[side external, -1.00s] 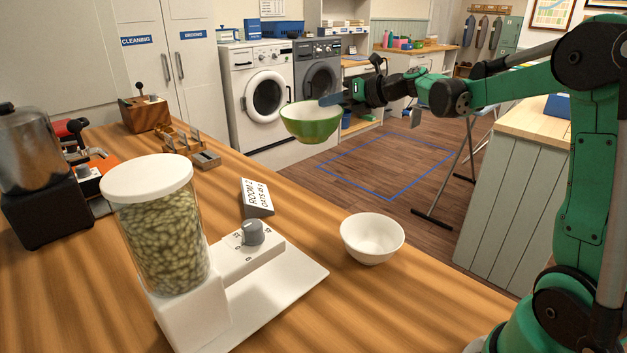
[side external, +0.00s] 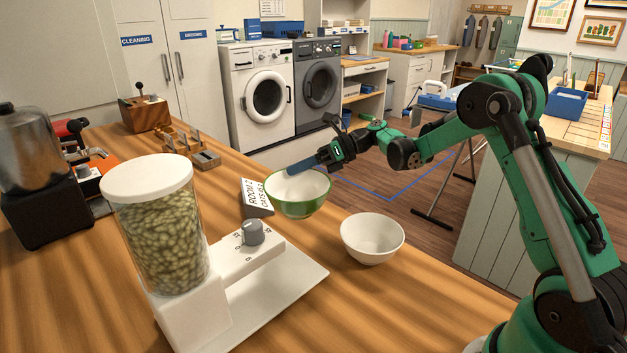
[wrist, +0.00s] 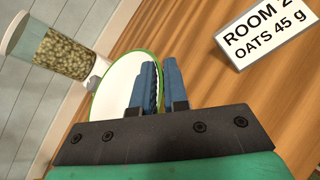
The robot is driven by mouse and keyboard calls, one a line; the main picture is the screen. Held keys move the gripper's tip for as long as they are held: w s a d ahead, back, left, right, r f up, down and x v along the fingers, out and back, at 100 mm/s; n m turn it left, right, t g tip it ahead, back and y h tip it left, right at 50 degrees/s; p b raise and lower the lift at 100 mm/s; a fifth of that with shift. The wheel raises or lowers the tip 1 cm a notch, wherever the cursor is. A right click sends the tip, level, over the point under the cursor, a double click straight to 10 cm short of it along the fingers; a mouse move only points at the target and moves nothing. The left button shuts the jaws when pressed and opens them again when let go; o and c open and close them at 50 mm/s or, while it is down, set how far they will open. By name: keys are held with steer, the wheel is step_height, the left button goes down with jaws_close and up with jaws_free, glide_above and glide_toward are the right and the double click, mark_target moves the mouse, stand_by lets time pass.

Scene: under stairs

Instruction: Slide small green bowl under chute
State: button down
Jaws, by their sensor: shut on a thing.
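The small green bowl (side external: 298,203), green outside and white inside, is held upright above the wooden counter, behind the white bowl in the side view. My gripper (side external: 296,169) is shut on its rim. In the wrist view the blue fingers (wrist: 153,88) grip the rim of the green bowl (wrist: 112,92). The dispenser (side external: 158,232) has a clear jar of pale green pellets, a white lid and a white base plate. Its chute (side external: 225,262) is the white arm with a grey knob, reaching out over the plate. The green bowl is clear of the plate.
A white bowl (side external: 371,240) stands on the counter right of the dispenser. A sign reading ROOM 2, OATS 45 g (wrist: 268,36) stands beside the green bowl. A wooden rack (side external: 192,146) and a dark machine (side external: 45,180) are at left.

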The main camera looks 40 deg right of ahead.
mark_target(309, 184)
steer(key=s+a+f+n+g, duration=0.1)
steer(key=s+a+f+n+g+y, duration=0.1)
steer(key=f+g, duration=0.1)
steer(key=shift+a+f+n, duration=0.15)
steer(key=shift+f+n, duration=0.05)
steer(key=shift+n, duration=0.1)
steer(key=shift+f, duration=1.95)
steer(key=shift+a+f, duration=0.15)
steer(key=shift+a, duration=2.9)
steer(key=c, duration=0.8)
jaws_free()
steer(key=o, duration=0.5)
steer(key=shift+c, duration=0.2)
